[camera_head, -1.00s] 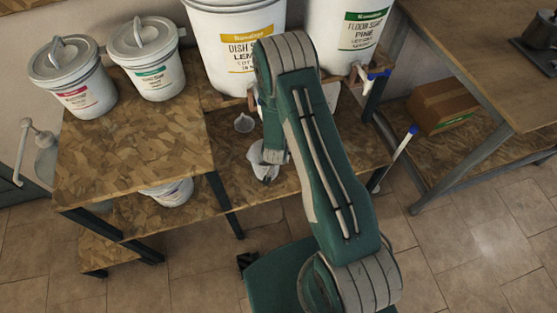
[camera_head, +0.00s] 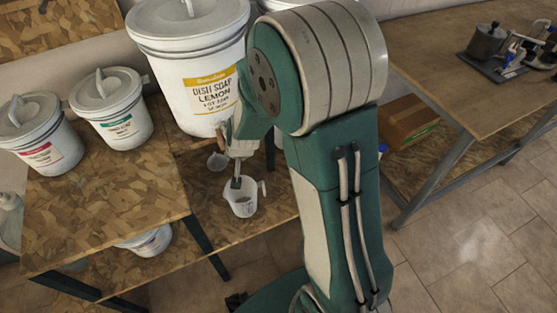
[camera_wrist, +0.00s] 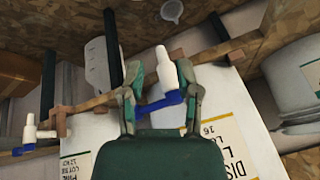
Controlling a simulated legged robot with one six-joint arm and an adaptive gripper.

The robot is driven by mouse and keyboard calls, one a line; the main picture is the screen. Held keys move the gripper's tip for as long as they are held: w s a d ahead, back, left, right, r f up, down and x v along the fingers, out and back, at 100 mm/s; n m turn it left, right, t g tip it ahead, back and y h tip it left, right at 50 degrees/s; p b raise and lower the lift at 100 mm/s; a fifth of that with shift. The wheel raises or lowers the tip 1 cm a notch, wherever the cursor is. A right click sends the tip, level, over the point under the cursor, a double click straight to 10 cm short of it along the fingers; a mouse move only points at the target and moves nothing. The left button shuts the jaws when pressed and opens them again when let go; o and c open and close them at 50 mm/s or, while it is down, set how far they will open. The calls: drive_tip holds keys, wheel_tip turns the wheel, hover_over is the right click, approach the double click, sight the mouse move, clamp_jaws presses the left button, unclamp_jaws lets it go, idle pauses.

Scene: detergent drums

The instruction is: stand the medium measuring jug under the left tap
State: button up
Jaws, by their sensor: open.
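The medium measuring jug (camera_head: 241,205) looks like the white jug standing upright on the lower shelf, its handle to the right. In the head view my arm hides this tap.
The lemon dish soap drum (camera_head: 195,65) stands above. Another tap (camera_wrist: 30,135) is at the wrist view's left. A pale graduated jug (camera_wrist: 97,65) stands nearby. Two lidded tubs fill the left bench.

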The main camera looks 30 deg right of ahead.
drive_tip(key=s+r+n, duration=0.1)
drive_tip(key=s+r, duration=0.3)
drive_tip(key=r, duration=0.3)
drive_tip(key=s+r+n, duration=0.2)
drive_tip(key=s+r, duration=0.2)
drive_tip(key=r, duration=0.4)
drive_tip(key=s+d+r, duration=0.1)
drive_tip(key=s+r, duration=0.3)
drive_tip(key=s, duration=0.3)
drive_tip(key=s+d+r+n, duration=0.1)
drive_tip(key=s+r, duration=0.2)
drive_tip(key=s, duration=0.4)
drive_tip(key=shift+s+d+r+n+h, duration=0.2)
drive_tip(key=shift+r+n+h, duration=0.1)
drive_tip(key=shift+r, duration=0.1)
